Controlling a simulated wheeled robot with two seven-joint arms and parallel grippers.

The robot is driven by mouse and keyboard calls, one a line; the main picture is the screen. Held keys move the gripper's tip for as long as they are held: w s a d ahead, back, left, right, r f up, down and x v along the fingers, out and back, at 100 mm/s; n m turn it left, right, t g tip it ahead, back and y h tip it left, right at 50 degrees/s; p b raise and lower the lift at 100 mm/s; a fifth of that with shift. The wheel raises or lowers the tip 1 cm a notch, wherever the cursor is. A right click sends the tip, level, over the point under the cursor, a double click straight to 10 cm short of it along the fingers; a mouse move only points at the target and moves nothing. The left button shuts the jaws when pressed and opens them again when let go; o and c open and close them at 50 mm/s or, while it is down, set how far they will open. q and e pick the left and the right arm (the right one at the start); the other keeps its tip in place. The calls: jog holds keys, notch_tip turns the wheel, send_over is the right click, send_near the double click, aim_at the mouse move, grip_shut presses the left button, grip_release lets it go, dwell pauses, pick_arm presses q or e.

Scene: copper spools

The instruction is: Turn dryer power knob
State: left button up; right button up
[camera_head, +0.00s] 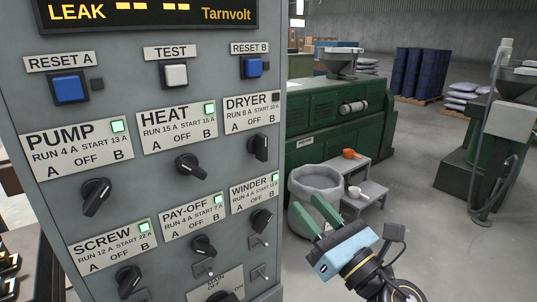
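The dryer knob (259,147) is a black rotary knob on the upper right of the grey control panel (140,215), below the DRYER label (252,112). Its handle looks close to vertical, and the lamp on its label is dark. My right gripper (322,212) is at the lower right of the view, below and to the right of the dryer knob and clear of the panel. Its two green fingers are apart with nothing between them. My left gripper is not in view.
Other knobs sit close by: the heat knob (190,167), pump knob (96,196) and winder knob (261,221), with lit green lamps. The blue RESET B button (252,67) is above. Behind my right gripper stand a grey tub (312,186) and a small step stand (372,190).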

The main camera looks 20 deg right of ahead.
aim_at(266, 150)
jog(key=shift+n+y, duration=0.5)
jog(key=shift+n, duration=0.2)
jog(key=r+p+x, duration=0.1)
jog(key=x, duration=0.3)
jog(key=s+p+x, duration=0.1)
jog(key=p+x, duration=0.1)
jog(key=x, duration=0.2)
jog(key=r+p+x, duration=0.1)
jog(key=x, duration=0.3)
jog(key=shift+s+a+r, duration=0.15)
jog(key=shift+a+r, duration=0.15)
jog(key=shift+a, duration=0.05)
jog(key=shift+w+a+r, duration=0.15)
jog(key=shift+w+a, duration=0.1)
jog(key=shift+w, duration=0.3)
jog(key=shift+c, duration=0.3)
grip_shut()
